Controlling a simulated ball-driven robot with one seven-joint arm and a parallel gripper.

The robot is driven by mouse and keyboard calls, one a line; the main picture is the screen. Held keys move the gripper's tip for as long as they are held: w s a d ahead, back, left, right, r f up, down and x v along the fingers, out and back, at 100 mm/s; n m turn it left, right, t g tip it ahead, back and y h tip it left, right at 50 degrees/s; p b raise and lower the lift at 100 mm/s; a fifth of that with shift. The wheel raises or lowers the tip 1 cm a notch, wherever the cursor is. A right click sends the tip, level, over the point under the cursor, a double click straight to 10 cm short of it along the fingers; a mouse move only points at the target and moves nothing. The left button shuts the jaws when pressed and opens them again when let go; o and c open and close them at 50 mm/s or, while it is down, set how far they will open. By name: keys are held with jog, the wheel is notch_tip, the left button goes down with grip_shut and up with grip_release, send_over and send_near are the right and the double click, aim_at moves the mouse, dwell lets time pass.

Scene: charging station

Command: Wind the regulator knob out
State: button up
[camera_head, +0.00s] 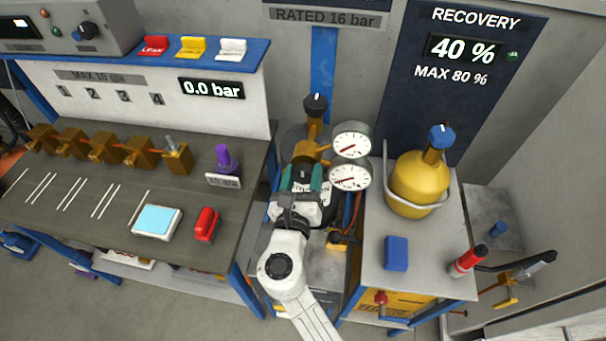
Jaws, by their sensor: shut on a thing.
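The brass regulator (309,150) sits on the cylinder at the middle of the head view, below a black valve knob (315,103) with a white mark. Two round white gauges, an upper one (352,139) and a lower one (349,177), are on its right, each with a red needle. My gripper (303,173), with teal fingers, is at the front of the regulator, shut on the regulator knob. The fingers and wrist hide most of that knob, so its turn cannot be read.
A bench on the left holds a brass manifold (104,149), a purple-topped part (224,158), a blue-topped scale (157,221) and a red object (206,223). Right of the gauges, a stand (440,278) bears a yellow recovery cylinder (416,184) and a blue block (396,253).

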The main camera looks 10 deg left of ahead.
jog(key=shift+s+a+f, duration=0.1)
jog(key=shift+s+f, duration=0.05)
jog(key=shift+f, duration=0.25)
jog(key=o, duration=0.7)
jog(key=shift+c, duration=0.2)
jog(key=o, duration=0.4)
jog(key=shift+r, duration=0.2)
jog(key=shift+c, duration=0.2)
jog(key=s+b, duration=0.1)
jog(key=s, duration=0.9)
jog(key=shift+s+a+b, duration=0.15)
jog(key=shift+s+b, duration=0.2)
